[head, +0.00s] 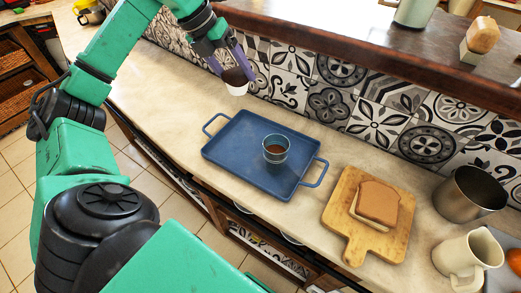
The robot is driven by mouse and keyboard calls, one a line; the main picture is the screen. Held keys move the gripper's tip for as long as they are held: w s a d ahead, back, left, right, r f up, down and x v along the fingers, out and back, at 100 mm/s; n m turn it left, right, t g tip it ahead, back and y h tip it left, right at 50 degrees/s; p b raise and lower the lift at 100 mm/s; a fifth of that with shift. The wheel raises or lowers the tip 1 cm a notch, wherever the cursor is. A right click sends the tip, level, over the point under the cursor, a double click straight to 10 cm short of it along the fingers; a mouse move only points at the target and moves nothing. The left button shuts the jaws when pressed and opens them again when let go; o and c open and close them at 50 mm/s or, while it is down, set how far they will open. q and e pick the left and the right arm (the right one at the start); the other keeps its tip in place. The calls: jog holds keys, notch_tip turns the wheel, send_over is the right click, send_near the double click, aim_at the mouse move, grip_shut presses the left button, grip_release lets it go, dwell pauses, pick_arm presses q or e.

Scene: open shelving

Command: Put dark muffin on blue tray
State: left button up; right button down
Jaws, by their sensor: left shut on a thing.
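The dark muffin (235,76), with a brown top and a white wrapper, is held between the fingers of my left gripper (233,70). It appears in the picture just above the far left edge of the blue tray (237,147) and seems to be in the air. The blue tray lies on the counter and has a handle at each end. The left part of the tray is bare. My right gripper is not in the view.
Right of the tray, a wooden board (348,249) holds bread slices (376,202). A metal pot (470,195) and a cream mug (467,258) stand further right. A raised wooden ledge (330,50) runs along the back above patterned tiles.

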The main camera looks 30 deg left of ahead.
pick_arm(q)
jog(key=shift+n, duration=0.3)
notch_tip(320, 180, down, 16)
jog(key=b, duration=1)
jog(key=shift+a+r+b, duration=0.15)
jog(key=shift+r+b, duration=0.05)
jog(key=shift+b, duration=0.2)
notch_tip(320, 180, down, 4)
jog(key=shift+s+r+b, duration=0.1)
jog(key=shift+b, duration=1.1)
jog(key=shift+f, duration=0.2)
jog(key=o, duration=1.2)
